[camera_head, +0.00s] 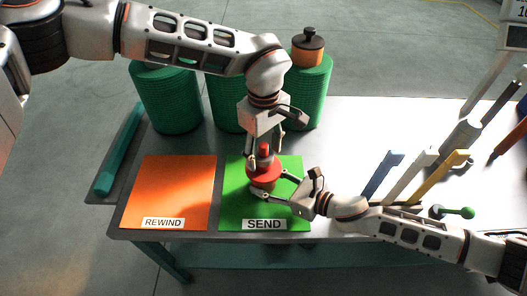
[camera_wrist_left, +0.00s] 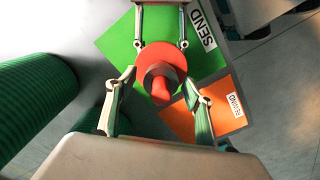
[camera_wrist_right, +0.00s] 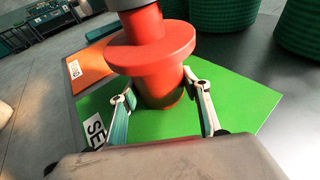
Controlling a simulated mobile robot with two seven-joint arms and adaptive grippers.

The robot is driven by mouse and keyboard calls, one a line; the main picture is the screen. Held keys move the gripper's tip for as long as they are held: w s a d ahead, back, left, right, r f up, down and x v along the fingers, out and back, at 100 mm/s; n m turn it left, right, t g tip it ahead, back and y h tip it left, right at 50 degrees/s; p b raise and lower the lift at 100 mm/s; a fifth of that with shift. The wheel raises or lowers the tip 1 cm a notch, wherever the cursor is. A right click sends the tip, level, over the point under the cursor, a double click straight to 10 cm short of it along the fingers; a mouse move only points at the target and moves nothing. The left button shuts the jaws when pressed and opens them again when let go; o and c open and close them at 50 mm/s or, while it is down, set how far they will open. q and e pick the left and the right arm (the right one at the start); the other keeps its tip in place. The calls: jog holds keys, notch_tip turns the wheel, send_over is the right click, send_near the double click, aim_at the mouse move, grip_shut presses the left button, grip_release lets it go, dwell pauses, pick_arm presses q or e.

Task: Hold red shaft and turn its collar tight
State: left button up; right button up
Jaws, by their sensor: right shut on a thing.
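The red shaft (camera_head: 264,181) stands upright on the green SEND mat (camera_head: 236,208), with a wide red flange around it. A grey collar (camera_head: 263,161) sits around it above the flange, with a red tip above. My left gripper (camera_head: 264,158) points down over the collar. In the left wrist view its fingers (camera_wrist_left: 161,79) are spread on either side of the shaft, apart from it. My right gripper (camera_head: 271,182) comes in low from the right. In the right wrist view its fingers (camera_wrist_right: 159,82) close on the shaft below the flange. The collar (camera_wrist_right: 131,4) is mostly cut off there.
The orange REWIND mat (camera_head: 178,187) lies left of the green mat. Green netting rolls (camera_head: 165,98) stand behind, one bearing an orange jar with a dark lid (camera_head: 308,48). Blue, white and yellow bars (camera_head: 455,165) and a green-knobbed piece (camera_head: 458,212) are at the right.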

dwell(0.3)
pick_arm(q)
jog(key=shift+r, duration=1.35)
jog(key=n, duration=1.7)
jog(key=shift+f, duration=0.1)
